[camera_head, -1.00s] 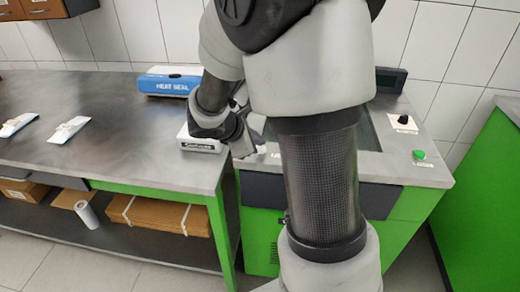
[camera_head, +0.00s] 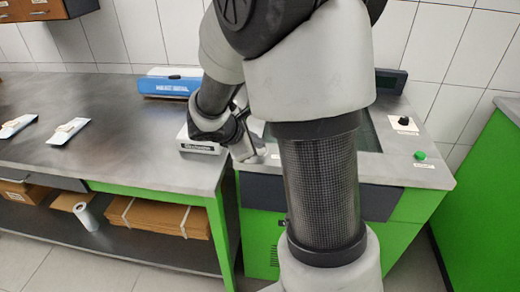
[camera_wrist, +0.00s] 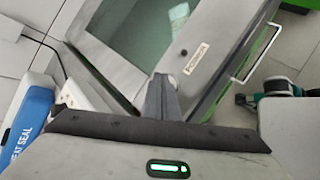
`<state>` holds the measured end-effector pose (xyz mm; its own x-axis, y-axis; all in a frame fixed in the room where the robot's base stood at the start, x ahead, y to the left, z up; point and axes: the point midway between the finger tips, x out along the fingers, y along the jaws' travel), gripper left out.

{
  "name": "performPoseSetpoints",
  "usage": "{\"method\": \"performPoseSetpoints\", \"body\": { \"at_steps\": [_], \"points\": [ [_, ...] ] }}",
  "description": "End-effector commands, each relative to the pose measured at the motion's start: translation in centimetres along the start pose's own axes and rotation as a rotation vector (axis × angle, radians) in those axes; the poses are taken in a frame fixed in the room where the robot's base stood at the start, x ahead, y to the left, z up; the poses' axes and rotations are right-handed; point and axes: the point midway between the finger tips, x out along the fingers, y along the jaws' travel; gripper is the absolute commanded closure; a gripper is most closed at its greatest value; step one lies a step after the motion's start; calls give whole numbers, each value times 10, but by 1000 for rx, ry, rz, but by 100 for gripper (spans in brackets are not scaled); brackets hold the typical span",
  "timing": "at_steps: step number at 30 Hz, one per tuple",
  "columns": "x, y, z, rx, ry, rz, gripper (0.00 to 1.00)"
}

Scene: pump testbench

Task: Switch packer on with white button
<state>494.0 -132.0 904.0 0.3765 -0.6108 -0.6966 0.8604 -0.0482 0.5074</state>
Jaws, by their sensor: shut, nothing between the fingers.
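A grey-topped machine (camera_head: 415,174) with a green body and a dark glass panel (camera_head: 368,134) stands right of the long bench; its top and glass (camera_wrist: 140,30) also show in the wrist view. My gripper (camera_head: 258,152) is shut and empty, low over the front left of this top. In the wrist view its fingertips (camera_wrist: 164,80) point at the top beside a pale round spot (camera_wrist: 173,79), perhaps the white button. I cannot tell whether they touch it. A label (camera_wrist: 197,58) lies beyond the tips. My arm hides much of the top in the head view.
A blue and white HEAT SEAL box (camera_head: 168,86) and a white labelled device (camera_head: 197,147) stand on the bench (camera_head: 100,120), close left of my gripper. A green button (camera_head: 420,155) and a black knob (camera_head: 403,121) sit on the machine's right side.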

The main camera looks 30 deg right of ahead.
Motion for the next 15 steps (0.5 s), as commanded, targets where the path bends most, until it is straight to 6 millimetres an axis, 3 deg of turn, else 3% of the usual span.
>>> {"method": "performPoseSetpoints", "body": {
  "at_steps": [15],
  "points": [
    [-9, 7, 6, 1, 1, 1, 100]
  ]
}}
